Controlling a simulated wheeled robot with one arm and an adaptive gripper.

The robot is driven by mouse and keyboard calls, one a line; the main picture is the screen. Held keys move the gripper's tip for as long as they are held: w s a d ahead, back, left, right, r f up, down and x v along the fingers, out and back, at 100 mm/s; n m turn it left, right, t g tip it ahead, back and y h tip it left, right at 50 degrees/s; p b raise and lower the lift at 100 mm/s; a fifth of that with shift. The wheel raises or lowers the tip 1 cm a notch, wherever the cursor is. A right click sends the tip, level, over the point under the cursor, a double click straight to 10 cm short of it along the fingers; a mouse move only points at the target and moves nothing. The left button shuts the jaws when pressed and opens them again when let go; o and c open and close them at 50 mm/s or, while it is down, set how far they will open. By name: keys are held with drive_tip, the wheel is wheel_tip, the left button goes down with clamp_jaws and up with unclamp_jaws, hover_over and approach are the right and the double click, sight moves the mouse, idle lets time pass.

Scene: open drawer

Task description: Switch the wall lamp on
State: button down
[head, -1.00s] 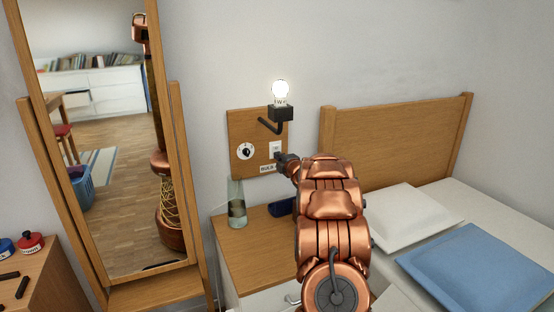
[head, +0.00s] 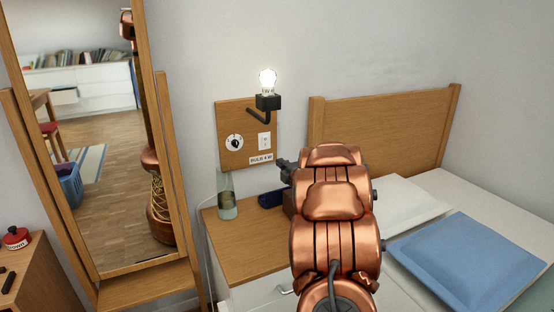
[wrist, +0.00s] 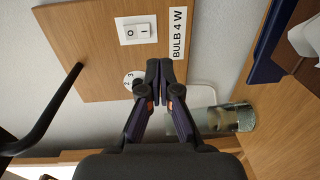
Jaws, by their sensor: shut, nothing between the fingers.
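The wall lamp's bulb (head: 268,82) glows white on a black holder and bracket (head: 267,103) fixed to a wooden wall panel (head: 223,112). The panel carries a white rocker switch (head: 264,142), a round dial (head: 234,142) and a label reading "BULB 4 W" (head: 261,159). In the wrist view the switch (wrist: 136,29) shows its O and I marks. My gripper (wrist: 153,65) is shut and empty, apart from the switch. In the head view my gripper (head: 281,164) is small and dark, to the lower right of the panel.
A glass (head: 227,203) and a dark blue object (head: 271,198) stand on the wooden nightstand (head: 245,252). A tall mirror (head: 100,150) stands at left. The bed with a white pillow and blue cushion (head: 465,255) is at right.

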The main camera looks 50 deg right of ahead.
drive_tip(key=shift+v, duration=1.15)
drive_tip(key=shift+f, duration=0.25)
drive_tip(key=s+a+r+m+g+p, duration=0.3)
drive_tip(key=a+r+m+g+p, duration=0.15)
drive_tip(key=a+r+p, duration=0.45)
drive_tip(key=s+a+r+m+g+p, duration=0.4)
drive_tip(key=a+p, duration=0.3)
drive_tip(key=a, duration=0.5)
drive_tip(key=s+a+r+m+g+y+p, duration=0.1)
drive_tip(key=s+a+r+g+y+p, duration=0.1)
drive_tip(key=s+a, duration=0.7)
drive_tip(key=s+a+r+m+g+y+p, duration=0.2)
drive_tip(key=s+a+r+g+p, duration=0.2)
drive_tip(key=s+a, duration=0.5)
drive_tip(key=s+a+r+m+g+y+p, duration=0.2)
drive_tip(key=s+a+p, duration=0.4)
drive_tip(key=s+a, duration=0.4)
drive_tip(key=shift+s+r+g+p, duration=0.3)
drive_tip(key=shift+s+r+g, duration=0.4)
drive_tip(key=shift+r, duration=0.15)
drive_tip(key=shift+a, duration=0.1)
